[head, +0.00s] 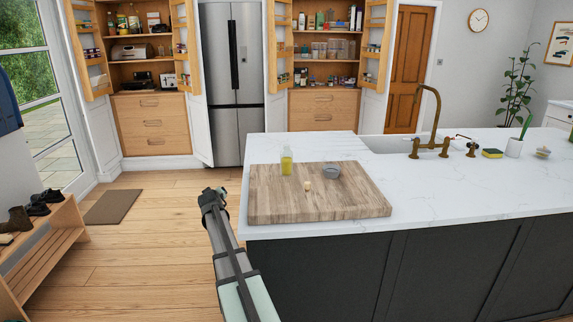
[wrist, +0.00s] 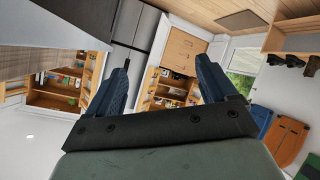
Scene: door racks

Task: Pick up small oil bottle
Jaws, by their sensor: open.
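A small oil bottle (head: 286,162) with yellow-green contents stands upright on a wooden chopping board (head: 320,207) on the white island. A small grey bowl (head: 332,171) and a small pale brown item (head: 308,186) are on the board to its right. My gripper is at the end of my arm in the head view (head: 212,196), left of the board and apart from the bottle. In the wrist view its two blue fingers (wrist: 163,82) are spread with nothing between them. The bottle cannot be made out in the wrist view.
The island worktop (head: 440,185) has a sink with a brass tap (head: 430,110) behind and right of the board. A yellow sponge (head: 492,153) lies farther right. Open pantry cupboards and a steel fridge (head: 232,80) stand behind. A shoe bench (head: 40,245) is at the left.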

